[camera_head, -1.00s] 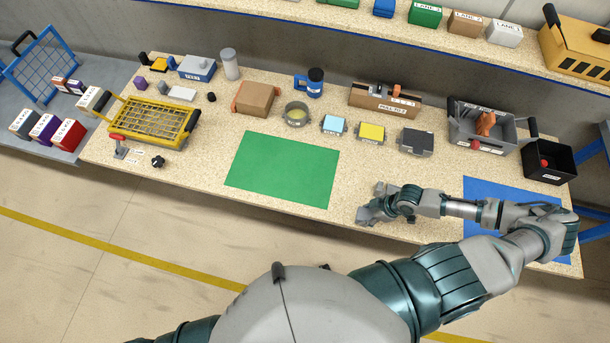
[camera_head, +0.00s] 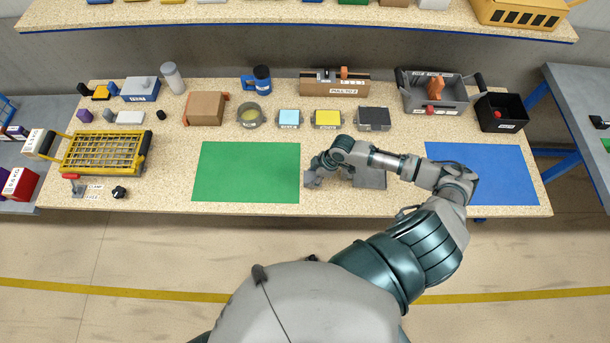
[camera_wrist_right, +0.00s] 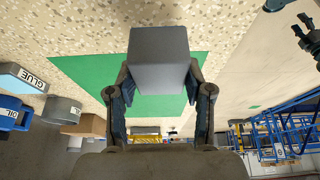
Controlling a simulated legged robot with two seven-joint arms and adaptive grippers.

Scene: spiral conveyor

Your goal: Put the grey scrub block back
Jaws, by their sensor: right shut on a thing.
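The grey scrub block (camera_wrist_right: 158,60) is between the fingers of my right gripper (camera_wrist_right: 158,95) in the right wrist view. The gripper is shut on it, with the green mat behind. In the head view my right gripper (camera_head: 314,170) is at the right edge of the green mat (camera_head: 246,172), partly hiding the block. A grey square piece (camera_head: 369,179) lies under my right forearm, partly covered by it. A dark gripper part at the top right of the wrist view looks like my left gripper (camera_wrist_right: 306,36); its jaw state is unclear.
Behind the gripper stand a light blue block (camera_head: 289,118), a yellow-topped block (camera_head: 327,118) and a dark-topped grey block (camera_head: 373,118). A blue mat (camera_head: 490,175) lies right. A yellow rack (camera_head: 103,152) stands left. The green mat is clear.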

